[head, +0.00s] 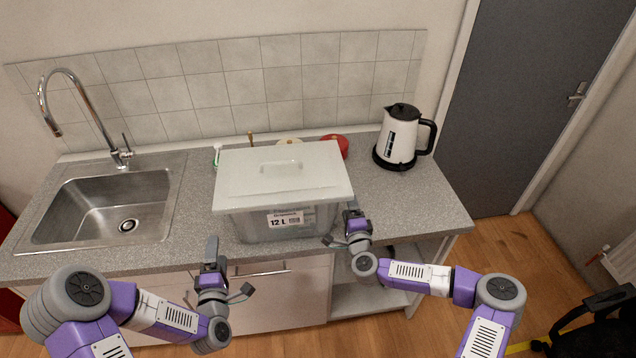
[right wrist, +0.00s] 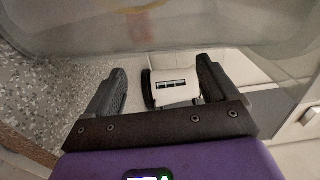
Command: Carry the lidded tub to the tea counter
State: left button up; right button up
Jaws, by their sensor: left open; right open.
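The lidded tub (head: 240,226) is a translucent box with a pale flat lid (head: 240,178) and a "12 L" label. It stands on the grey speckled counter (head: 420,205), right of the sink. My left gripper (head: 229,270) is open and empty, in front of the counter edge and below the tub's left front corner. My right gripper (head: 340,224) is open at the tub's right front corner; I cannot tell whether it touches. In the right wrist view, the tub's clear wall (right wrist: 215,25) spans the top, just beyond the open right fingers (right wrist: 160,82), with nothing gripped.
A white kettle (head: 397,138) stands to the right behind the tub. A red item (head: 338,143) shows behind the lid. A steel sink (head: 110,205) with a tall tap (head: 85,110) is at left. Counter is free right of the tub. A black bag (head: 600,325) lies at lower right.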

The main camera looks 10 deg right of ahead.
pick_arm(q)
jog(key=shift+s, duration=0.35)
pick_arm(e)
jog(key=s, duration=1.2)
